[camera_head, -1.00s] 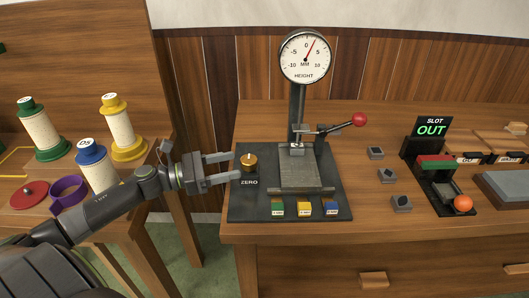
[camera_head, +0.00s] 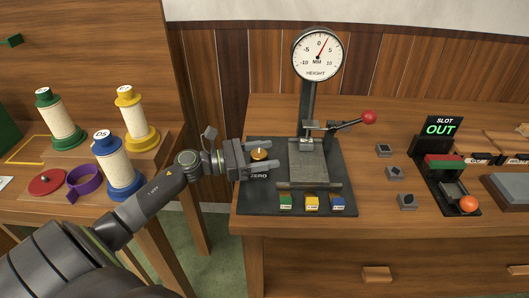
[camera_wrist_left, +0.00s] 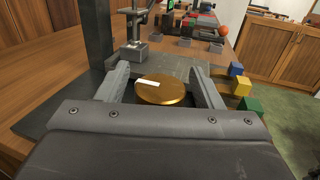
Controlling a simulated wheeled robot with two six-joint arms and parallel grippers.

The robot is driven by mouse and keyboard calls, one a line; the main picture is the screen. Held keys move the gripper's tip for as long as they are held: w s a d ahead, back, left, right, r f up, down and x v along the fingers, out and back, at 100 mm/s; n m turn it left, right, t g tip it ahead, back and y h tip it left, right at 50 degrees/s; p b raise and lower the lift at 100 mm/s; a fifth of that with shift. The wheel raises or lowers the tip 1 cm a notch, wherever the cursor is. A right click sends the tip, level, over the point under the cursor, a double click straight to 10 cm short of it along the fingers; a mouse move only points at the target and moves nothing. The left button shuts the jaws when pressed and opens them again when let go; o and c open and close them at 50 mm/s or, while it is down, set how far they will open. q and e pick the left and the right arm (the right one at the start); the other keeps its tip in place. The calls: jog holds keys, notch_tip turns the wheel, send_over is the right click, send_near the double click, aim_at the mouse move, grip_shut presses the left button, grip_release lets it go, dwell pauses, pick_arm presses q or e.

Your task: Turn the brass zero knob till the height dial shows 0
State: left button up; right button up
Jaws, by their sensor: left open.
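The brass zero knob (camera_head: 259,154) stands on the dark base plate (camera_head: 264,201), above the ZERO label. My left gripper (camera_head: 273,155) is open, with one finger on either side of the knob. In the left wrist view the knob (camera_wrist_left: 160,92) lies between the spread fingers (camera_wrist_left: 160,85), with a white mark on its top; I cannot tell whether a finger touches it. The height dial (camera_head: 317,54) has a red needle pointing up and a little right, past 0 towards 5. My right gripper is not in view.
The gauge column and a lever with a red ball (camera_head: 369,117) stand behind and right of the knob. Green, yellow and blue blocks (camera_head: 312,202) sit along the plate's front. Small grey blocks (camera_head: 384,150) and a slot device (camera_head: 444,135) stand farther right. Spools (camera_head: 118,163) stand left.

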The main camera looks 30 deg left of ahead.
pick_arm(q)
jog(key=c, duration=1)
jog(key=shift+o, duration=0.2)
jog(key=shift+r+n+t+y+p, duration=0.1)
jog(key=shift+n+t+y+p, duration=0.3)
jog(key=shift+n+p, duration=0.25)
jog(key=n+t+y+p, duration=0.1)
jog(key=n+y+p, duration=0.1)
jog(key=y+p, duration=0.1)
jog(key=n+t+y+p, duration=0.1)
jog(key=n+y+p, duration=0.2)
jog(key=y+p, duration=0.1)
jog(key=n+t+y+p, duration=0.2)
jog(key=y+p, duration=0.2)
jog(key=p, duration=0.1)
jog(key=shift+w+a+r, duration=0.15)
jog(key=shift+w+a, duration=0.1)
jog(key=shift+a, duration=0.15)
jog(key=n+y+p, duration=0.1)
jog(key=n+y, duration=0.1)
jog(key=y, duration=0.1)
jog(key=shift+a, duration=0.15)
jog(key=shift+a+f+n+g+y+p, duration=0.1)
jog(key=shift+n+g+y+p, duration=0.1)
jog(key=shift+n+y, duration=0.35)
jog(key=shift+f+n+g+y+p, duration=0.15)
jog(key=shift+n+y, duration=0.15)
jog(key=shift+y, duration=0.35)
jog(key=o, duration=1)
jog(key=shift+c, duration=0.2)
